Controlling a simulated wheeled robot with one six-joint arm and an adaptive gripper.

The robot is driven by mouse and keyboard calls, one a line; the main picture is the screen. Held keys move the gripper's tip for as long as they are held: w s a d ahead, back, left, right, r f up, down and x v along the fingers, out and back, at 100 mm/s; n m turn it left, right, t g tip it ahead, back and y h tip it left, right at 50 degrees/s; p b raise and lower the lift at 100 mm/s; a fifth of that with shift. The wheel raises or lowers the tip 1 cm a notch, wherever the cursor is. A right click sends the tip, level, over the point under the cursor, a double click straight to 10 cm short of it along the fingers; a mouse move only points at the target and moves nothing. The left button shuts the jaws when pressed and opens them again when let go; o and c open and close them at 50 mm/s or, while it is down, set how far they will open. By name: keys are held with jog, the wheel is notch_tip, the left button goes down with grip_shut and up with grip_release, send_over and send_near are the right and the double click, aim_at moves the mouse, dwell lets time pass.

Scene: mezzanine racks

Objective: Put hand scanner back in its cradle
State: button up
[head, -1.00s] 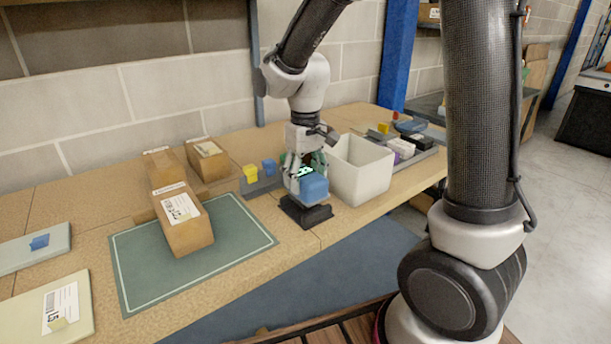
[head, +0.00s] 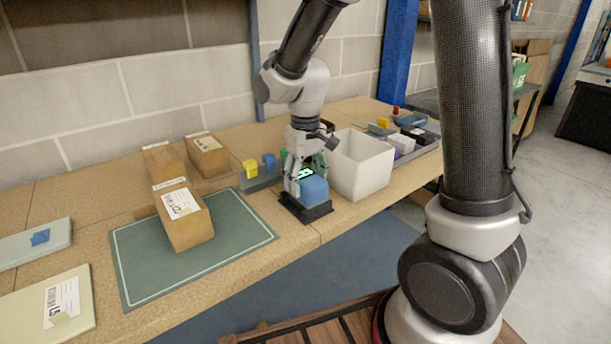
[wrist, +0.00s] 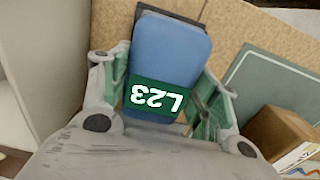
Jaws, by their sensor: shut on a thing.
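The hand scanner is a blue block-like body (head: 314,190) with a dark green "L23" label, which shows clearly in the wrist view (wrist: 165,65). My gripper (head: 301,183) is shut on it, with one finger on each side of the label. The cradle is a black base (head: 306,211) on the bench. The scanner's lower end is at the cradle, within its outline. A dark edge of the cradle shows behind the scanner in the wrist view (wrist: 150,10). How deep the scanner sits is hidden.
A white bin (head: 361,165) stands close to the right of the cradle. A green mat (head: 235,232) with a carton (head: 183,215) lies to the left. A grey holder with yellow and blue blocks (head: 262,178) is behind. The bench's front edge is close.

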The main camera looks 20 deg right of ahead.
dwell(0.3)
jog(key=o, duration=1.3)
notch_tip(320, 180, up, 12)
jog(key=s+d+r+m+t, duration=0.1)
jog(key=s+d+r+t, duration=0.1)
jog(key=s+d, duration=0.5)
jog(key=s+d+r+m+t, duration=0.1)
jog(key=s+d+m+t, duration=0.1)
jog(key=s+d, duration=0.5)
jog(key=s, duration=0.5)
jog(key=shift+d+r+m, duration=0.3)
jog(key=shift+d+r, duration=0.05)
jog(key=shift+d, duration=0.05)
